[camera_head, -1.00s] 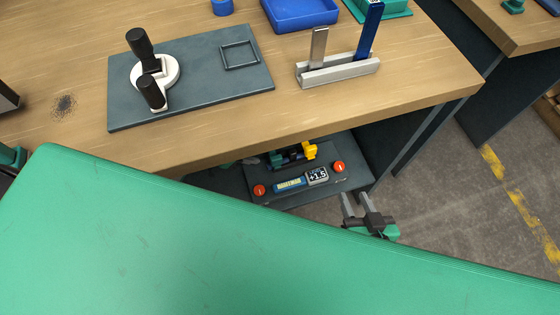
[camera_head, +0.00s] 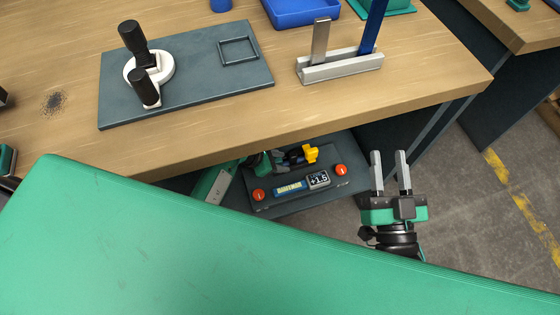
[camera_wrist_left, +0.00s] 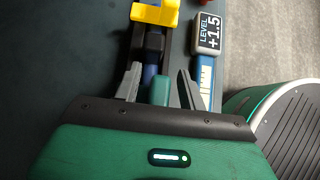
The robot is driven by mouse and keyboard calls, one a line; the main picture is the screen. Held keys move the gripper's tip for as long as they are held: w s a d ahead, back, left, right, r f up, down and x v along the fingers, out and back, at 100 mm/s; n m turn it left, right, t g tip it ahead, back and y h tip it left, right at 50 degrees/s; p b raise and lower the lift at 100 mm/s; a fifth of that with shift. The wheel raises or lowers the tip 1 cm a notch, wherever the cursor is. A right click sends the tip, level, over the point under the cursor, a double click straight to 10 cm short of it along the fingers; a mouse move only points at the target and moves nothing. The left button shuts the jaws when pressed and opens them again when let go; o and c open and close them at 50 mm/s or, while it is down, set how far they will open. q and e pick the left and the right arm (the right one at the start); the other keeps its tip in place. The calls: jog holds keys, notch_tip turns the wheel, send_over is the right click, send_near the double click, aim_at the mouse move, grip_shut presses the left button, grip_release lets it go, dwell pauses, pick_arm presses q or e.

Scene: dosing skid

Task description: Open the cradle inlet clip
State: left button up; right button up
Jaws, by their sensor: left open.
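The cradle assembly sits on a dark shelf under the wooden table. Its yellow piece (camera_head: 310,153) is at the right end, and it also shows at the top of the left wrist view (camera_wrist_left: 155,12). A green piece (camera_wrist_left: 159,90) is at its near end, with dark blue and black parts between. I cannot tell which piece is the inlet clip. My left gripper (camera_wrist_left: 159,74) is open, its fingers on either side of the green piece; contact is unclear. In the head view the table edge partly hides it. My right gripper (camera_head: 389,158) is open and empty, right of the shelf.
A level display reading +1.5 (camera_head: 318,179) and two red knobs (camera_head: 341,170) (camera_head: 259,195) are on the panel in front of the cradle. The table edge (camera_head: 330,125) overhangs the shelf. A grey rack (camera_head: 340,67) stands on the table. Floor at right is clear.

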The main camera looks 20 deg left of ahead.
pick_arm(q)
grip_shut()
jog(key=shift+w, duration=0.15)
